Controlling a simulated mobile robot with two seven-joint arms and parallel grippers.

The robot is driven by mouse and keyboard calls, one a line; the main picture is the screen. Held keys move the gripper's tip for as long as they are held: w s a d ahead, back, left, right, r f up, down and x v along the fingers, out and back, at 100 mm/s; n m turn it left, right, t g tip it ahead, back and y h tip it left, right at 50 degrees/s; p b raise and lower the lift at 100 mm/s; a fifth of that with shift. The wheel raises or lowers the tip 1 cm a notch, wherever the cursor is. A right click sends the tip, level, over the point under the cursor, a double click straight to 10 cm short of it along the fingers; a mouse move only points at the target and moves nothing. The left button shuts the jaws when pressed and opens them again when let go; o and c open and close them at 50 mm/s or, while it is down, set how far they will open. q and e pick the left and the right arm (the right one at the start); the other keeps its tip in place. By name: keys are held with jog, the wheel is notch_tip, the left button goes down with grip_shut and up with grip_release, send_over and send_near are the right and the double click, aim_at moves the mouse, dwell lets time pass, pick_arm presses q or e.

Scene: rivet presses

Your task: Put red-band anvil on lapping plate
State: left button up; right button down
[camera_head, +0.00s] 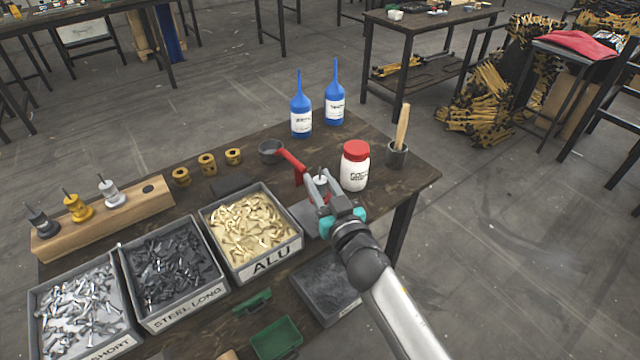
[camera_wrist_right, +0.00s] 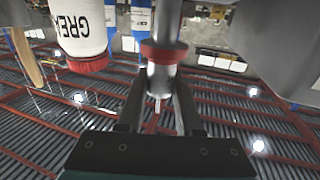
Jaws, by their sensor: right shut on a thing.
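My right gripper (camera_head: 318,187) is shut on the red-band anvil (camera_head: 321,181), a small silver cylinder with a thin pin. In the right wrist view the anvil (camera_wrist_right: 163,75) sits between the two fingers (camera_wrist_right: 158,105), with its red band clearly visible. My left gripper is not in view.
A white jar with red lid (camera_head: 355,168) stands close right of the gripper. Rivet bins (camera_head: 297,248), a wooden rack (camera_head: 150,207) with several anvils, and blue bottles (camera_head: 301,120) stand around.

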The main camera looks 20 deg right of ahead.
jog(key=c, duration=0.6)
grip_release()
jog(key=shift+f, duration=0.1)
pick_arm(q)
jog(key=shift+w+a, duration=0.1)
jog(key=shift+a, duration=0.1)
pick_arm(e)
jog(key=shift+o, duration=0.2)
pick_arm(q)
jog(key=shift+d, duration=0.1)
pick_arm(e)
jog(key=shift+r, duration=0.2)
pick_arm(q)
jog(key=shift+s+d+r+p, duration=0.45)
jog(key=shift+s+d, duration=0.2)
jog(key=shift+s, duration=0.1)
pick_arm(e)
jog(key=s+d, duration=0.1)
jog(key=s, duration=1.1)
